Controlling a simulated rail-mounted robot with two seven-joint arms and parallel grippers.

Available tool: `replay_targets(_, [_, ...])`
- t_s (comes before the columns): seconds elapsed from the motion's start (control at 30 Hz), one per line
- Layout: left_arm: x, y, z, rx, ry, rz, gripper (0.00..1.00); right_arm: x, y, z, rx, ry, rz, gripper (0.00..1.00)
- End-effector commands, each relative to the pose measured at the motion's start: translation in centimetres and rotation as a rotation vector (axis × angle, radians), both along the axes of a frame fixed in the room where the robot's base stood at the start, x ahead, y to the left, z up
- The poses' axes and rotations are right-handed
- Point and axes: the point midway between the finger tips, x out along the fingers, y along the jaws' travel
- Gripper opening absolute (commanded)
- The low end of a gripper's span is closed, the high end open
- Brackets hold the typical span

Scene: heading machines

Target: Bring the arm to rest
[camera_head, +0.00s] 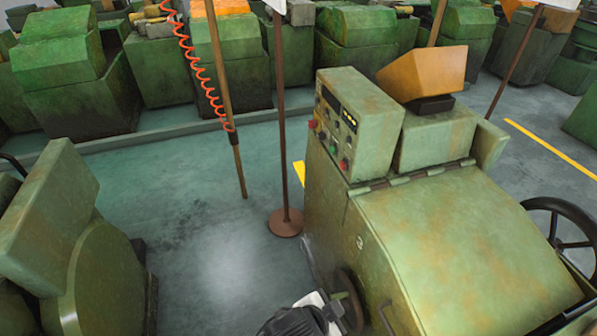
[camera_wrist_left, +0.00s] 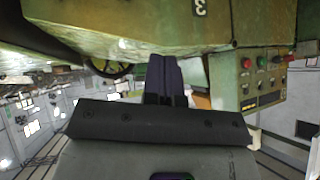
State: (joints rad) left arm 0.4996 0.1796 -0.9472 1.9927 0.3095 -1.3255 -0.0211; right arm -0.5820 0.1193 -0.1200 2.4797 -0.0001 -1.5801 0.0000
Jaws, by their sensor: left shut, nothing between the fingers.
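My left gripper (camera_wrist_left: 166,74) shows in the left wrist view with its dark fingers together and nothing between them. It is in front of the green machine body (camera_wrist_left: 130,22), which fills the top of that view; I cannot tell the gap. In the head view a black and white part of my left arm shows at the bottom edge, beside a round handwheel (camera_head: 349,300) on the near side of the green heading machine (camera_head: 450,245). The fingers are not clear there. My right gripper is not in view.
The machine carries a control box (camera_head: 358,115) with coloured buttons and an orange hood (camera_head: 424,74). A brown post (camera_head: 281,130) stands on a round base left of it. Another green machine (camera_head: 55,235) is at the left.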

Motion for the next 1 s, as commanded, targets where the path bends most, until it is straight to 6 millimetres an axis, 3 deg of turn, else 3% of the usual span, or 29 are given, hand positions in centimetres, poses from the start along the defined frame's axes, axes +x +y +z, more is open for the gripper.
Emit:
replay_targets(0.03, [0.7,1.4,1.9,-0.012,-0.026,0.054,0.00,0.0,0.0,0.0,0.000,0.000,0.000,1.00])
replay_targets(0.13, [1.3,5.4,4.5,-0.040,-0.052,0.194,0.00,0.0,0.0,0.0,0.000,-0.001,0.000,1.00])
replay_targets(0.23, [1.0,10.1,5.4,-0.069,-0.042,0.349,0.00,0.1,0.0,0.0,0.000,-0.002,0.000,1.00])
replay_targets(0.33, [-0.3,15.0,4.8,-0.094,-0.009,0.502,0.00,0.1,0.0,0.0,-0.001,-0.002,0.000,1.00])
replay_targets(0.5, [-4.4,22.6,1.6,-0.108,0.074,0.728,0.00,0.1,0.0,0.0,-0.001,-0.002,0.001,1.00])
replay_targets(0.63, [-8.7,26.6,-2.2,-0.077,0.179,0.845,0.00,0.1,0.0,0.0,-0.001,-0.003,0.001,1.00])
replay_targets(0.8, [-14.0,29.0,-6.9,-0.007,0.322,0.922,0.00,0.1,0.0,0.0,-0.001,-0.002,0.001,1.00])
replay_targets(1.0, [-19.9,29.1,-10.6,0.062,0.466,0.932,0.00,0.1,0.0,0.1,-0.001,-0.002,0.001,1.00])
